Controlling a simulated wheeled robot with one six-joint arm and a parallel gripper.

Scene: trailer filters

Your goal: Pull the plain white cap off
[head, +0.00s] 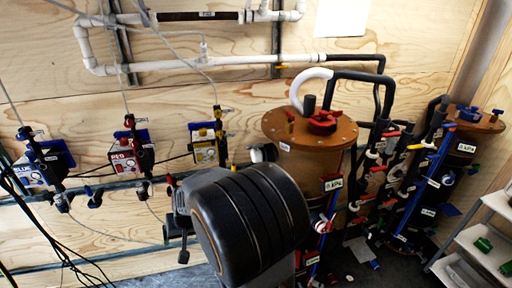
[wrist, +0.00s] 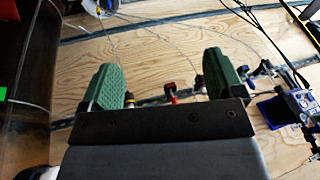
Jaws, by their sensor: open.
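My gripper (wrist: 162,80) shows in the wrist view with its two green ridged fingers wide apart and nothing held between them. Beyond the gap are the plywood wall, a metal rail and a small red-handled valve (wrist: 171,92). In the head view my dark arm covers the middle foreground, and I cannot make out the fingers there. A small white rounded piece (head: 257,154) shows just left of the brown-topped tank (head: 312,131), above my arm. I cannot tell whether it is the plain white cap. No cap is clearly identifiable in the wrist view.
Blue, red and yellow labelled boxes with valves line the wall; the red box (head: 122,158) is in the middle. White pipes (head: 200,65) run above. Hoses and valves crowd the right, near a white shelf (head: 480,250). Black cables (head: 45,235) hang at the left.

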